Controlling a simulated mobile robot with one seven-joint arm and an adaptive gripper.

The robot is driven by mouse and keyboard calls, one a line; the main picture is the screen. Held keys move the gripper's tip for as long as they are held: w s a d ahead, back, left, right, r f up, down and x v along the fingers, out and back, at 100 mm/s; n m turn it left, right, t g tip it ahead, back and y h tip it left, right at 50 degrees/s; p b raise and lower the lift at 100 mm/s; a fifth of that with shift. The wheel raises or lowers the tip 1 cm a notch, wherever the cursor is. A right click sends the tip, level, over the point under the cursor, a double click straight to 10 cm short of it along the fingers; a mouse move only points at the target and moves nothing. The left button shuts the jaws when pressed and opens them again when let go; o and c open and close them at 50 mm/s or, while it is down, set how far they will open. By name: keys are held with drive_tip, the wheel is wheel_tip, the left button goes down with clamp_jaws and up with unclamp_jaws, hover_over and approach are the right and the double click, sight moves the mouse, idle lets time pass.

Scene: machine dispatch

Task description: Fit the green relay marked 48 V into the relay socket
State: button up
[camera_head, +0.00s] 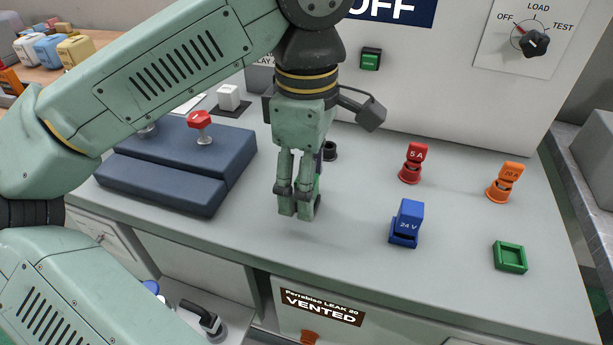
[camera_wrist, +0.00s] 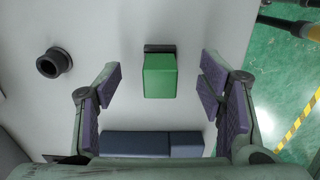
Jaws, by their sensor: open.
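My gripper (camera_head: 299,205) points down just above the grey worktop, left of centre in the head view. In the wrist view its purple-padded fingers (camera_wrist: 160,85) stand wide apart. A green block (camera_wrist: 159,80), apparently the relay, lies between them with a visible gap on each side. A dark strip shows at its far edge; no marking is readable on it. In the head view the block is mostly or wholly hidden behind the fingers. A square green socket (camera_head: 510,257) with an empty recess sits at the right front of the worktop.
A blue 24 V relay (camera_head: 409,216) stands in a blue base. A red 5 A piece (camera_head: 416,157) and an orange piece (camera_head: 508,176) stand behind. A black round holder (camera_head: 330,151) is close behind my gripper. A navy block (camera_head: 180,155) lies left. Worktop between gripper and blue relay is clear.

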drive_tip(key=shift+r+p, duration=2)
drive_tip(key=shift+r, duration=0.9)
drive_tip(key=shift+s+f, duration=0.1)
drive_tip(key=shift+s, duration=0.05)
